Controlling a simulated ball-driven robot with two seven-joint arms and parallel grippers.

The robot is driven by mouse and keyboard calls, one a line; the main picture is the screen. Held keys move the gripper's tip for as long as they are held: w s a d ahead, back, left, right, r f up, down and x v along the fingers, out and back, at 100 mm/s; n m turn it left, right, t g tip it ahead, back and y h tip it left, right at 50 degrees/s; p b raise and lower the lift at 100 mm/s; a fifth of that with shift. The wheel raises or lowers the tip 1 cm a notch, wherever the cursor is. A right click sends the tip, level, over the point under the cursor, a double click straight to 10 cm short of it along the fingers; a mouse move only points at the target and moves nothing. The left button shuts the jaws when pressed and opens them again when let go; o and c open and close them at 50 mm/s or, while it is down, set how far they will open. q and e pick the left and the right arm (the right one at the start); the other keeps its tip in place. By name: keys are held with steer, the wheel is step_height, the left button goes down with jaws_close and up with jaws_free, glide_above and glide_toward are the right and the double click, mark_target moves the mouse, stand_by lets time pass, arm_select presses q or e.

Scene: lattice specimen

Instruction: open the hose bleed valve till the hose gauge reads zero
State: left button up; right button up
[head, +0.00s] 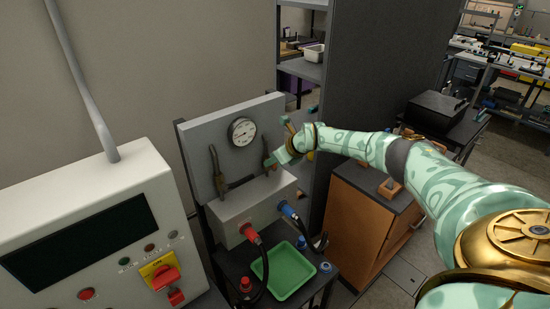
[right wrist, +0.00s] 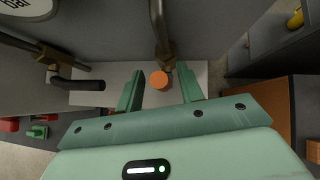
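A round white dial gauge (head: 241,131) is on the upright grey panel (head: 208,133); its needle is too small to read. Part of its rim and face shows in the right wrist view (right wrist: 28,8). A round orange knob (right wrist: 159,80), which looks like the bleed valve, sits at the foot of a brown pipe (right wrist: 160,30). My right gripper (right wrist: 160,75) is open, with one finger on each side of the knob and a gap on both sides. In the head view my right gripper (head: 272,161) is at the panel's right pipe and hides the knob. My left gripper is not in view.
A grey box (head: 235,207) below the panel carries a red hose connector (head: 250,234) and a blue one (head: 289,211). A green tray (head: 265,272) lies below them. A control cabinet (head: 100,185) stands at left, a wooden cabinet (head: 352,225) at right.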

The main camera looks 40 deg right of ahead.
steer(key=shift+d+r, duration=0.1)
steer(key=shift+r, duration=0.05)
steer(key=shift+s+r, duration=0.15)
steer(key=shift+r, duration=0.05)
steer(key=v, duration=1.5)
steer(key=shift+s+r, duration=0.2)
steer(key=shift+s, duration=0.05)
